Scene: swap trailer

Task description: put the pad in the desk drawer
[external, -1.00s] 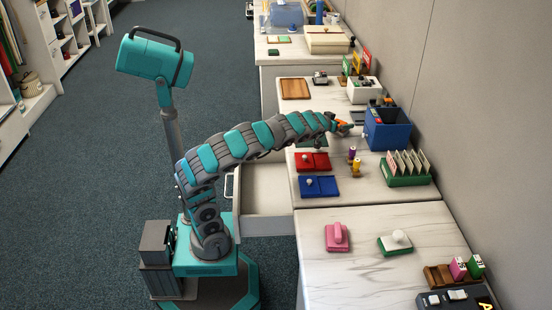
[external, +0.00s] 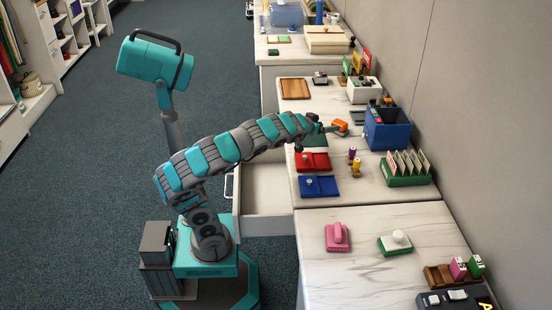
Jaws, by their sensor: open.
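My gripper (external: 318,127) is open, at the end of my arm over the middle desk. It is over or just beside a dark green pad (external: 314,142), which the arm's end partly hides; I cannot tell if they touch. A red pad (external: 313,162) and a blue pad (external: 320,187), each with a small knob on it, lie on the desk nearer the camera. The desk drawer (external: 265,208) is pulled open on the desk's left side; the part of its inside that shows looks empty. My arm passes in front of its far end.
A small orange object (external: 341,126) is just right of my gripper. A blue bin (external: 387,130), a green card rack (external: 404,177) and purple and yellow bottles (external: 354,162) stand on the right. A brown tray (external: 295,88) lies farther back. The near desk holds a pink stamp (external: 337,238).

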